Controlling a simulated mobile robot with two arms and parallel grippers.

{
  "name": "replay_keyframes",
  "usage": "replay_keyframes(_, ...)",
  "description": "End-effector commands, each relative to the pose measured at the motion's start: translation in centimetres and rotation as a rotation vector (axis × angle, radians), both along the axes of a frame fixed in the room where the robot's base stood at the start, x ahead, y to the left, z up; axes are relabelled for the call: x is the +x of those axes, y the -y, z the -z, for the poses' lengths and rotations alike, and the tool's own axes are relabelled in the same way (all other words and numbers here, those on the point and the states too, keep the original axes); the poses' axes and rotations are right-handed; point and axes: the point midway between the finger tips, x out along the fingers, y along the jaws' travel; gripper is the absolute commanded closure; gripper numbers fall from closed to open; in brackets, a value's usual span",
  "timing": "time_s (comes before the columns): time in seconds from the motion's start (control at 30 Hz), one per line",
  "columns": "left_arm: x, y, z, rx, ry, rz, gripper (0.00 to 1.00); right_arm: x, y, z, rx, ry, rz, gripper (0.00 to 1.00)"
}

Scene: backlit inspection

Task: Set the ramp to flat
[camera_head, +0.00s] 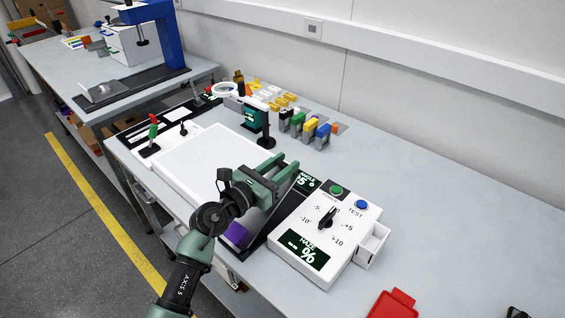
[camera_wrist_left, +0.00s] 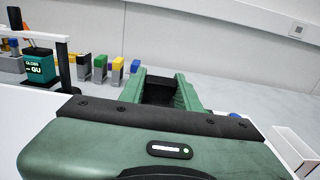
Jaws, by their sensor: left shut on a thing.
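A white control box (camera_head: 323,262) stands on the bench, with a black dial knob (camera_head: 327,218) amid marks from -10 to +10. A green and a blue button sit at its far end. A dark display reading ANGLE and a 5 (camera_head: 305,182) is partly hidden behind my left gripper (camera_head: 284,167). A dark sloping strip (camera_head: 266,232), perhaps part of the ramp, lies along the box's left side; my arm hides much of it. My left gripper is shut on a dark piece (camera_wrist_left: 160,88) seen between its green fingers in the left wrist view. My right gripper is out of view.
A white light panel (camera_head: 190,160) lies left of my gripper. A purple item (camera_head: 237,235) is beneath my wrist. A magnifier (camera_head: 226,89) and several coloured blocks (camera_head: 305,128) stand behind. A red tray (camera_head: 393,304) is at front right. The bench's right side is mostly clear.

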Motion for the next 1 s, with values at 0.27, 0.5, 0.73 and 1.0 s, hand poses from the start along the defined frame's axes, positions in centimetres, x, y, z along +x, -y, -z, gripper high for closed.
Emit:
replay_keyframes(0.27, 1.4, 1.4, 2.5, 0.124, -0.127, 0.001, 1.0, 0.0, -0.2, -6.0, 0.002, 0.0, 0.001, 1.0)
replay_keyframes(0.5, 2.3, 2.3, 6.4, 0.234, -0.236, 0.001, 1.0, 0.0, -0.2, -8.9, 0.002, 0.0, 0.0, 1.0)
replay_keyframes(0.73, 2.6, 2.6, 10.3, 0.255, -0.255, 0.001, 1.0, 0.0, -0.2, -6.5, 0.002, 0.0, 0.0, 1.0)
replay_keyframes(1.0, 2.6, 2.6, 10.3, 0.254, -0.254, 0.0, 1.0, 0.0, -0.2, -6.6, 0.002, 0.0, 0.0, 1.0)
